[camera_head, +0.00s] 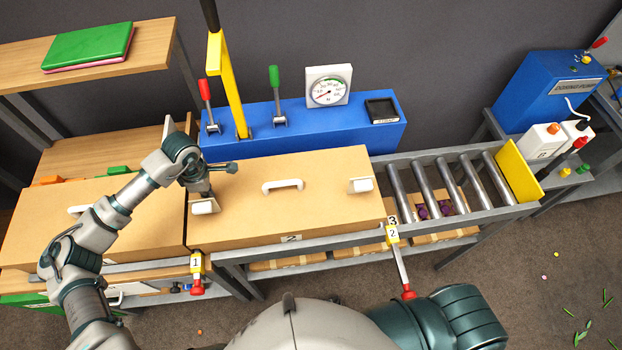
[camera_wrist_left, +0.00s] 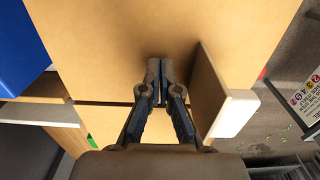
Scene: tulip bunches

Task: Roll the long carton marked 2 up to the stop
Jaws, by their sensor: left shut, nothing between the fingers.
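The long carton marked 2 (camera_head: 290,208) lies on the conveyor frame, with a white handle on top and an upright tab near each end. The yellow stop plate (camera_head: 518,171) stands at the far right end of the rollers. Bare rollers lie between the carton's right end and the stop. My left gripper (camera_head: 207,192) is at the carton's left end, by its left tab (camera_head: 205,206). In the left wrist view my left gripper (camera_wrist_left: 160,64) is shut and empty over the carton top (camera_wrist_left: 130,45), beside the tab (camera_wrist_left: 220,90). Whether it touches is unclear. My right gripper is out of view.
Another carton (camera_head: 120,222) sits close on the left. A blue console (camera_head: 300,125) with levers, a yellow post (camera_head: 228,90) and a gauge (camera_head: 328,87) stands behind. Red-ended levers tagged 1 (camera_head: 197,270) and 2 (camera_head: 400,262) stick out in front. The rollers (camera_head: 448,187) are clear.

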